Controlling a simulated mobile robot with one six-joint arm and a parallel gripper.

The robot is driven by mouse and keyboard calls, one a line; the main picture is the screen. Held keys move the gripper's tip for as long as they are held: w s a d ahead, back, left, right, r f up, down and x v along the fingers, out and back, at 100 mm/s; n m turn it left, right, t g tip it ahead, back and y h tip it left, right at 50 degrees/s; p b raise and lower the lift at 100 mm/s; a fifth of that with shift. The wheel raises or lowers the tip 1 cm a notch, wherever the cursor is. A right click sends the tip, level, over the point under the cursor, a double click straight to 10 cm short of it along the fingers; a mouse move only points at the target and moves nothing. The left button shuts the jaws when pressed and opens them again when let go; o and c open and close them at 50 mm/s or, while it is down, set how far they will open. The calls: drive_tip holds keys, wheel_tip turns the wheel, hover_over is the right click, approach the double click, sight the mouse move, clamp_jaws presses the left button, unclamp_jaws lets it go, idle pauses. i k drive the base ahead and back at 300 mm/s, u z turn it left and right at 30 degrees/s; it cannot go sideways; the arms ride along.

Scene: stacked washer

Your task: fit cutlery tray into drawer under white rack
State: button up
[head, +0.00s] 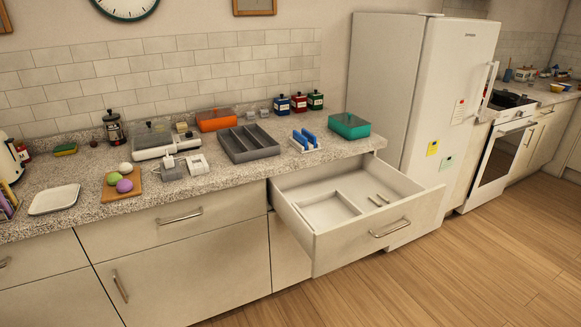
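A dark grey cutlery tray (281,152) with long compartments sits on the speckled counter, left of a small white rack (296,146) that holds blue upright pieces. Below the rack, a drawer (341,247) is pulled open. Inside the drawer, a shallow white rectangular frame or tray (327,222) lies toward the front left. Two small thin objects (378,199) lie to its right; I cannot tell what they are. The back of the drawer interior is partly hidden under the counter edge. My gripper is not in view.
Several jars (299,103) line the wall. A white fridge (400,85) stands to the right. The wooden floor (470,265) before the drawer is clear.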

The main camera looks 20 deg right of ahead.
sight(328, 208)
drive_tip(key=k, duration=1.3)
drive_tip(key=z, duration=0.15)
drive_tip(key=i, duration=1.4)
drive_tip(key=u, duration=0.65)
drive_tip(key=i, duration=0.6)
drive_tip(key=u, duration=0.4)
